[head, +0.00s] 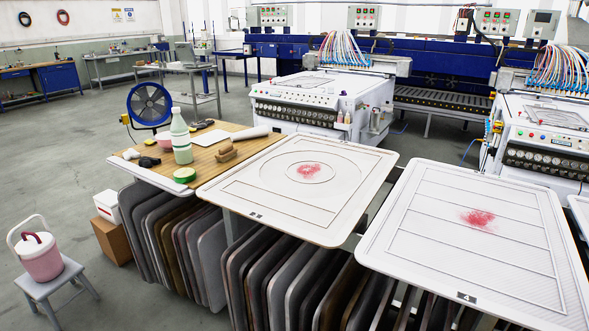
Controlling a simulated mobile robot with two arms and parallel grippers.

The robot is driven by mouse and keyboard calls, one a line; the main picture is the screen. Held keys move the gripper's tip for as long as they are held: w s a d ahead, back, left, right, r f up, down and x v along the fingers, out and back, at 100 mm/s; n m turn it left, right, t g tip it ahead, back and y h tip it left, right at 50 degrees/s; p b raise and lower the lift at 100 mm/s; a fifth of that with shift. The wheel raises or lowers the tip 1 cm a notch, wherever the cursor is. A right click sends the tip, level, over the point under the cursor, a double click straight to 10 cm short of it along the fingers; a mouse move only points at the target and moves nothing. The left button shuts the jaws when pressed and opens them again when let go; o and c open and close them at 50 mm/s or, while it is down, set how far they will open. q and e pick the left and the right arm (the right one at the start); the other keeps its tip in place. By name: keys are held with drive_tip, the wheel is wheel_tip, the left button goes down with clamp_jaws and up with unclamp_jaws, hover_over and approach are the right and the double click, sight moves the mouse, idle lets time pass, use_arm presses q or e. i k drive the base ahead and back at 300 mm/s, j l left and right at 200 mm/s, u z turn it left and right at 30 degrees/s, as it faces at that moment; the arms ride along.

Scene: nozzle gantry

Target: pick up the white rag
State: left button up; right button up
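No cloth is plain enough to name as the white rag for sure. On the wooden-topped worktable (215,168) at centre left, a small white crumpled-looking thing (131,154) lies near the left edge. A flat white piece (210,137) lies behind the bottle, and a white roll (250,133) lies at the back right. Any of the first two could be the rag; they are too small to tell. Neither of my grippers shows in the head view.
A white-green bottle (181,140), green roll (185,175), brush (227,151) and black tool (149,162) stand or lie around them. White panels (300,215) (480,275) with red powder spread to the right. A pink bucket (41,257) sits on a stool at lower left. Open floor lies left.

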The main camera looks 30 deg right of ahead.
sight(131, 153)
drive_tip(key=i+j, duration=0.15)
drive_tip(key=i, duration=0.3)
drive_tip(key=i+j, duration=0.2)
drive_tip(key=i, duration=0.2)
